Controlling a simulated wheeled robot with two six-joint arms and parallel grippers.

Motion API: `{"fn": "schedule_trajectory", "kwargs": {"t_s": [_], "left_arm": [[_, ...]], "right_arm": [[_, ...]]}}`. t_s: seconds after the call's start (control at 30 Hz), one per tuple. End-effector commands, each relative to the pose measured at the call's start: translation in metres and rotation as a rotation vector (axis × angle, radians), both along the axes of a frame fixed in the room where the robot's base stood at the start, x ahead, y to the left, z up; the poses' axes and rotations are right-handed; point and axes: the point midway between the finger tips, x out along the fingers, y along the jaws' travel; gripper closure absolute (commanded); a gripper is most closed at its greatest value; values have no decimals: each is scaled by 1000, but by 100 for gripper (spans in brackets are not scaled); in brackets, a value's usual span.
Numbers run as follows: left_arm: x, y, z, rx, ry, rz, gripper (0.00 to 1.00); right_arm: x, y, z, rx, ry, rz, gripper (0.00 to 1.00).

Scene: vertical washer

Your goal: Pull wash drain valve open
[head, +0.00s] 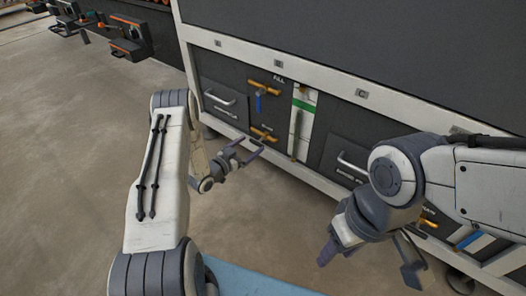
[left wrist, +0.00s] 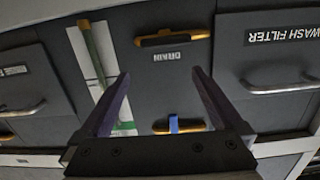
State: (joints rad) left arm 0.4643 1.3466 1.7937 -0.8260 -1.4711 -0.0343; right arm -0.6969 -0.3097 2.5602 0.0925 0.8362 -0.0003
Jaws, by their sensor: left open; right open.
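The wash drain valve has an orange-yellow handle (head: 264,134) lying crosswise on the dark washer panel, below the fill valve. In the left wrist view, which is upside down, the drain handle (left wrist: 172,36) is above its DRAIN label. My left gripper (head: 249,146) is open and empty, in front of the panel just below the drain handle. In the left wrist view its two fingers (left wrist: 160,75) point toward the panel, with the label between them; the handle is just beyond the tips, and I see no contact. My right gripper (head: 368,264) is open and empty, low at the right.
The fill valve (head: 265,88) has a yellow handle and a blue part. A green-and-white gauge strip (head: 300,120) is right of the drain valve. The wash filter drawer (left wrist: 285,75) has a protruding metal handle (head: 218,98). Open floor (head: 90,120) lies left.

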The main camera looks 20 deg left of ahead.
Motion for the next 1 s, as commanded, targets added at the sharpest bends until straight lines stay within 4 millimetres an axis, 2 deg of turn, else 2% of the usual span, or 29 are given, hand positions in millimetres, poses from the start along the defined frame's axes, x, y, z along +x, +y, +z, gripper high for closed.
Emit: {"fn": "schedule_trajectory", "kwargs": {"t_s": [0.03,0.17,0.27,0.37,0.7,0.83,1.0], "left_arm": [[-7,7,-25,-23,-23,8,0],[-16,14,-38,-58,-68,13,0],[-14,14,-41,-66,-82,12,0],[-4,9,-41,-66,-85,9,0],[55,-12,-42,-66,-86,11,0],[70,-17,-41,-66,-83,12,0],[79,-19,-38,-67,-81,15,0]], "right_arm": [[0,0,-20,0,0,0,50],[0,0,-30,1,-1,0,50],[0,0,-34,1,-1,0,50],[0,0,-41,1,-1,0,50],[0,0,-79,1,-1,0,50],[0,0,-88,1,-1,0,50],[0,0,-92,1,-1,0,50]]}}
